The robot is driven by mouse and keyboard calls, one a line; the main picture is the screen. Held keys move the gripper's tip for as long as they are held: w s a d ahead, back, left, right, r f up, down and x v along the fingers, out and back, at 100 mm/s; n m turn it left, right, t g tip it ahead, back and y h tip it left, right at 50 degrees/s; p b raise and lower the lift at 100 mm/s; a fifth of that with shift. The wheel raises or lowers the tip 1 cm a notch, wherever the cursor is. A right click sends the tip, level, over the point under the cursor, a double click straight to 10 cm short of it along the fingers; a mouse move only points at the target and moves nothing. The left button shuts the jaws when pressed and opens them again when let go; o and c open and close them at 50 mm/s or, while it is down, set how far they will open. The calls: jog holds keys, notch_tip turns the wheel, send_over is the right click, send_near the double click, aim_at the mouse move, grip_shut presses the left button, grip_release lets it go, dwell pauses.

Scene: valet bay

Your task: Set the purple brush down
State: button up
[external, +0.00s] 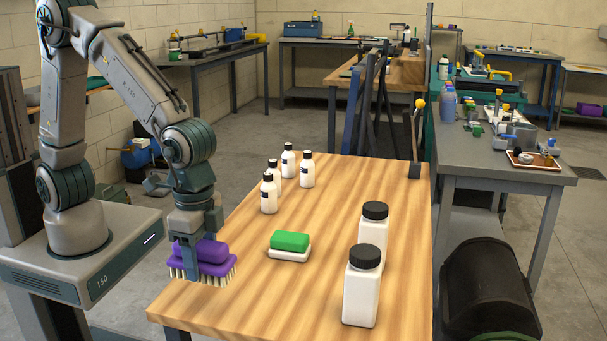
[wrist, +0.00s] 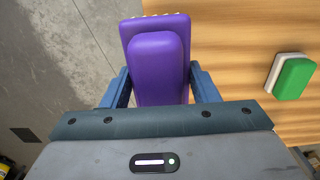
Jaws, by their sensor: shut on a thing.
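The purple brush (external: 213,262) has a raised purple grip on top and pale bristles pointing down. My gripper (external: 194,262) is shut on it, with a finger on each side of the grip. In the external view the brush is at the near left edge of the wooden table (external: 330,230), and I cannot tell whether the bristles touch the top. In the wrist view the brush (wrist: 157,65) sits between the blue fingers of my gripper (wrist: 157,88), with grey floor to its left and wood to its right.
A green and white sponge-like block (external: 290,242) lies mid-table. Two white jars with black lids (external: 362,288) stand to its right. Several small white bottles (external: 269,194) stand at the back left. The wood between the brush and the block is clear.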

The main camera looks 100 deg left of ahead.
jog(key=shift+s+d+r, duration=0.4)
jog(key=shift+d+r, duration=0.05)
jog(key=shift+d, duration=0.1)
jog(key=w+a+n+p, duration=0.1)
jog(key=w+a+n, duration=0.45)
jog(key=a, duration=0.75)
jog(key=w+a+n+p, duration=0.1)
jog(key=w+a+n, duration=0.3)
jog(key=w+a, duration=0.55)
jog(key=s+a+f+n, duration=0.1)
jog(key=a+f, duration=0.1)
jog(key=a, duration=0.8)
jog(key=s+a+f+n+p, duration=0.1)
jog(key=a+f, duration=0.1)
jog(key=a, duration=0.7)
jog(key=s+a+f+n+p, duration=0.1)
jog(key=a+f+n, duration=0.1)
jog(key=a, duration=0.8)
jog(key=shift+s+a+f, duration=0.1)
jog(key=shift+s+a, duration=0.15)
jog(key=shift+a, duration=0.05)
jog(key=shift+a+f, duration=0.35)
jog(key=shift+f+p, duration=0.4)
jog(key=shift+f, duration=1.5)
